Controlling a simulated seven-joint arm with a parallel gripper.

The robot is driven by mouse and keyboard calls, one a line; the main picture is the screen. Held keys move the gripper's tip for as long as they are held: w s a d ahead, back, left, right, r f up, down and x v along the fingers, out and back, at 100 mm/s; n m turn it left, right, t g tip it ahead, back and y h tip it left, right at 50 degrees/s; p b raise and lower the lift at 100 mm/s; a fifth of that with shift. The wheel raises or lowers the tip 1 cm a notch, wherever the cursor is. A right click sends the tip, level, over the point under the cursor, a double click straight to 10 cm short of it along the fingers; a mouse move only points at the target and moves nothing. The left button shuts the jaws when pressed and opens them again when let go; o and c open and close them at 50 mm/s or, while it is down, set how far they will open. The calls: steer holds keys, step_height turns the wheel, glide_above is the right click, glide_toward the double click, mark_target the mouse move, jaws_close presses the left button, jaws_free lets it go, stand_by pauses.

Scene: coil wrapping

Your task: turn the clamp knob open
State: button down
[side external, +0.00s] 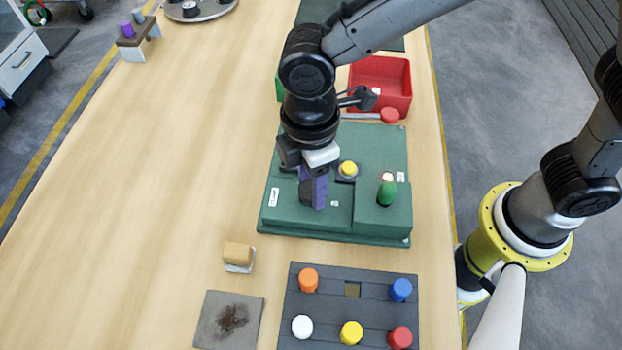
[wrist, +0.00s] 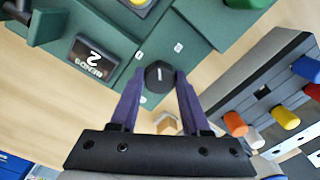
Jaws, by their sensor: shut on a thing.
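The clamp knob (wrist: 160,72) is a dark, faceted knob with a white mark on top, at the front edge of the green fixture (wrist: 205,20) in the wrist view. My gripper (wrist: 158,86) has purple fingers on either side of this knob and is shut on it. In the side view my gripper (side external: 314,198) points down at the front left part of the green fixture (side external: 385,222). The knob is hidden there behind the fingers.
The fixture bears a yellow button (side external: 348,168) and a green knob (side external: 387,193). A red tray (side external: 393,77) stands behind it. In front are a dark rack (side external: 325,312) with several coloured pegs, a wooden block (side external: 238,252) and a stained grey pad (side external: 212,320).

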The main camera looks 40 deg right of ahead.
steer(key=m, duration=0.4)
steer(key=shift+m, duration=0.3)
steer(key=shift+s+r+m, duration=0.1)
steer(key=shift+m, duration=1.7)
steer(key=shift+c, duration=1.8)
jaws_free()
step_height(320, 180, up, 14)
steer(key=shift+d, duration=0.15)
